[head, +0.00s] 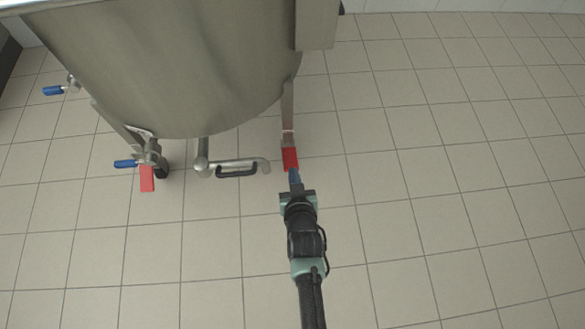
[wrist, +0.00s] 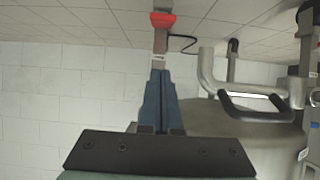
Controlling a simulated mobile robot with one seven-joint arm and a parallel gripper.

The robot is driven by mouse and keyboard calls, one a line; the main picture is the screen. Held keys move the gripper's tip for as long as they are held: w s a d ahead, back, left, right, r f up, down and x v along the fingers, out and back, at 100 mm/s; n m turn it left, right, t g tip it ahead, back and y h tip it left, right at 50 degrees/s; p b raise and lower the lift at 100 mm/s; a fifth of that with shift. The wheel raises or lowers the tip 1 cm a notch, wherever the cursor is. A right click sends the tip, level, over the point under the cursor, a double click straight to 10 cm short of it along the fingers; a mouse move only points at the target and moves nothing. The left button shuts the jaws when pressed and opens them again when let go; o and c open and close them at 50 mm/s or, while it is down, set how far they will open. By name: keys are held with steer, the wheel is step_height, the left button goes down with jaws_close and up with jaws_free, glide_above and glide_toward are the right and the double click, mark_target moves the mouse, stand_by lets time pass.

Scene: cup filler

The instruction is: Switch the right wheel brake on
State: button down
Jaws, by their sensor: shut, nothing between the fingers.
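The right wheel brake is a red pedal (head: 290,158) at the foot of the tank's right leg in the head view. It also shows as a red piece (wrist: 162,20) at the top of the wrist view. My gripper (head: 294,172) is just in front of the pedal, on its near side, with its blue fingers (wrist: 158,72) together and nothing between them. The fingertips point at the pedal. I cannot tell whether they touch it. The wheel under this pedal is mostly hidden in the head view.
The large steel tank (head: 170,65) stands over the legs. A steel outlet pipe with a black handle (head: 237,171) is left of my gripper. Another red pedal (head: 147,178) and blue valve handles (head: 125,163) are farther left. Tiled floor (head: 440,180) is clear to the right.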

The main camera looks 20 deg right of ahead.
steer(key=b, duration=0.7)
glide_above(291, 163)
steer(key=f, duration=0.5)
steer(key=shift+s+a+f, duration=0.15)
steer(key=shift+s, duration=0.2)
steer(key=shift+s+a+f+b, duration=0.1)
steer(key=shift+s+f+b, duration=0.15)
steer(key=shift+f, duration=0.3)
steer(key=shift+s+a+f+b, duration=0.1)
steer(key=shift+s+f+b, duration=0.15)
steer(key=shift+f, duration=0.3)
steer(key=shift+s+f+b, duration=0.15)
steer(key=shift+f+b, duration=0.2)
steer(key=shift+f, duration=0.15)
